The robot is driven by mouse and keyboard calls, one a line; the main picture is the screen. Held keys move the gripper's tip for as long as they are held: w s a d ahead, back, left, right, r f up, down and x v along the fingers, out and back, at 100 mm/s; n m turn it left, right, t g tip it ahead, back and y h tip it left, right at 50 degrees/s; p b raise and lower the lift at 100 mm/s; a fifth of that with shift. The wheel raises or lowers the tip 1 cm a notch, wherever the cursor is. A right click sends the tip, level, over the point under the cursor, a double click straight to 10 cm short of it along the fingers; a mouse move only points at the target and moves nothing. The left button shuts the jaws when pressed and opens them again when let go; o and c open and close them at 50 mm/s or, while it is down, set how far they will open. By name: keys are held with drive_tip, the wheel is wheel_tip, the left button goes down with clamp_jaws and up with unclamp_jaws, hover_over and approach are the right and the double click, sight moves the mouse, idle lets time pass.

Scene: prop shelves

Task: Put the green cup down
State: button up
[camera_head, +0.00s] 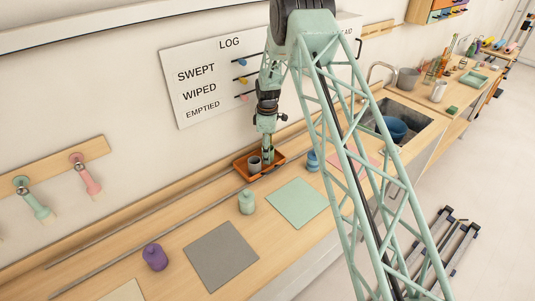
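My gripper (267,154) points down over the orange tray (240,172) on the wooden counter, below the whiteboard. A small grey-green cup (254,164) shows upright in the tray, just left of the gripper's fingers. It is small in the picture, and I cannot tell whether the fingers touch or grip it. The fingertips are too small to show whether they are open or shut. A pale green lidded jar (247,202) stands on the counter in front of the tray.
A green mat (297,203) and a grey mat (221,256) lie flat and bare on the counter. A purple jar (155,257) stands left of the grey mat. Thin rails run along the counter.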

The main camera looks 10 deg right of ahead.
drive_tip(key=shift+r, duration=0.1)
wheel_tip(320, 180, up, 12)
drive_tip(key=b, duration=0.1)
idle(0.9)
drive_tip(key=shift+r, duration=0.15)
idle(0.6)
